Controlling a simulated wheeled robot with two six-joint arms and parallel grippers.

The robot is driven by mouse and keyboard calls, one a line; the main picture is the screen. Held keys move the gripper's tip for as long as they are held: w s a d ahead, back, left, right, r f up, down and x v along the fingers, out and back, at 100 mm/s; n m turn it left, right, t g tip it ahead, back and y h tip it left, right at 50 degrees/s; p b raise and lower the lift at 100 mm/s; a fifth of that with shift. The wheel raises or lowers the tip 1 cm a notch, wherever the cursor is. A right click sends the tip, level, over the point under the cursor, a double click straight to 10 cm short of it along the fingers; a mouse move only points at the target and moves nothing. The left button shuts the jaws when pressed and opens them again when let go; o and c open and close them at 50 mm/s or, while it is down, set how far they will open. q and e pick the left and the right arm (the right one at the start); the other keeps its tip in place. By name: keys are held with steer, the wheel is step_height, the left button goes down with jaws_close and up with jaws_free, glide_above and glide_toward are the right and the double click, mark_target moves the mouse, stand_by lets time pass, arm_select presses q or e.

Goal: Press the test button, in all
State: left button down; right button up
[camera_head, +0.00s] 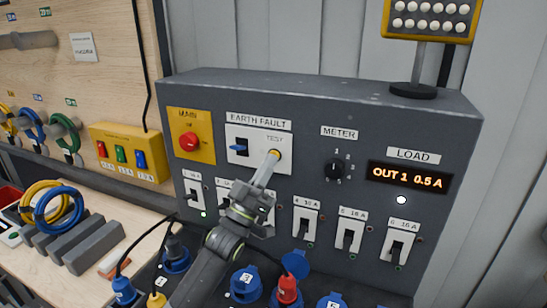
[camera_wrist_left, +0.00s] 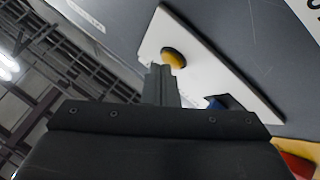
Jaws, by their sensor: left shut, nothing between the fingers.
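The yellow test button (camera_head: 278,153) sits on the white EARTH FAULT plate (camera_head: 241,152) of the grey panel, below the word TEST. A blue switch (camera_head: 240,148) is to its left on the same plate. My left gripper (camera_head: 270,160) is shut and empty, with its fingertips at the button and partly covering it. In the left wrist view the button (camera_wrist_left: 174,58) shows just beyond the fingertips (camera_wrist_left: 160,70); I cannot tell whether they touch or whether the button is pushed in. My right gripper is not in view.
A red knob (camera_head: 189,141) on a yellow MAIN plate is at the left. A meter dial (camera_head: 336,170) and a display (camera_head: 410,181) reading OUT 1 0.5 A are at the right. Several breakers (camera_head: 305,220) line the panel below, above blue sockets (camera_head: 246,284) and a red plug (camera_head: 287,290).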

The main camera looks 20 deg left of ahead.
arm_select(q)
steer(key=shift+w, duration=0.15)
stand_by(0.5)
steer(key=shift+s, duration=0.8)
steer(key=s+p, duration=0.2)
steer(key=s, duration=0.3)
steer(key=shift+d, duration=0.2)
stand_by(0.6)
